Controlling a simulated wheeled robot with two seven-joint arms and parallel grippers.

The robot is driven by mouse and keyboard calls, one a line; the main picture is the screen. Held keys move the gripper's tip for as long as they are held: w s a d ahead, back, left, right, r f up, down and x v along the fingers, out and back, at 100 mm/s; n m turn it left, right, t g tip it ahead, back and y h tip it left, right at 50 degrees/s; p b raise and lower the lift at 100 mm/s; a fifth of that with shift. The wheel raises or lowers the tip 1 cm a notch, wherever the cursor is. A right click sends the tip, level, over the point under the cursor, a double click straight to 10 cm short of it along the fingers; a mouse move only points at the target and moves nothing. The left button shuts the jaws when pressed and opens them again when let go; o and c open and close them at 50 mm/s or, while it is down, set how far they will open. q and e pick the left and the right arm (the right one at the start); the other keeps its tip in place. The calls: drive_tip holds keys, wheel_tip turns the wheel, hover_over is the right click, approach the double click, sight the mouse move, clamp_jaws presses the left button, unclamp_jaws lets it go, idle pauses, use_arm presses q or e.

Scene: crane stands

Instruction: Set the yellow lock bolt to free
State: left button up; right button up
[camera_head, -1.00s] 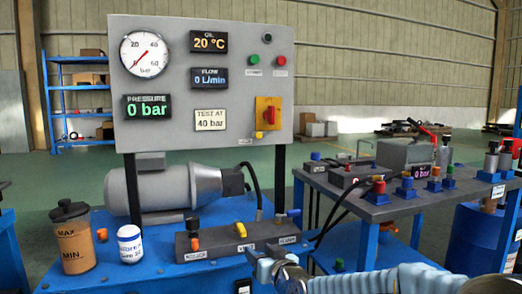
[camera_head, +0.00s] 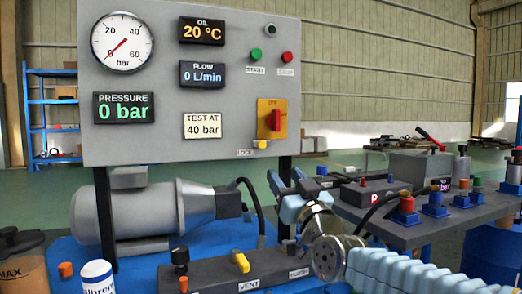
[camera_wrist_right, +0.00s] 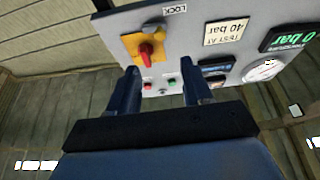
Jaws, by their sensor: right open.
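The yellow lock bolt (camera_head: 262,144) is a small knob at the lower edge of the grey panel (camera_head: 150,140), beside the LOCK label (camera_head: 245,153). It sits just below the yellow plate (camera_head: 268,104) with the red switch handle (camera_head: 274,120). My right gripper (camera_head: 288,182) is open and empty, below and to the right of the bolt in the head view, fingers pointing up. In the right wrist view the open fingers (camera_wrist_right: 163,88) point toward the panel, with the red handle (camera_wrist_right: 146,52) beyond them. My left gripper is not in view.
A dark panel post stands near my right gripper. At right is a bench with several coloured fittings (camera_head: 405,203).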

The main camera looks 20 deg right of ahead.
sight(263, 146)
drive_tip(key=p+x, duration=0.3)
drive_tip(key=x, duration=1)
drive_tip(key=shift+w+f, duration=0.1)
clamp_jaws()
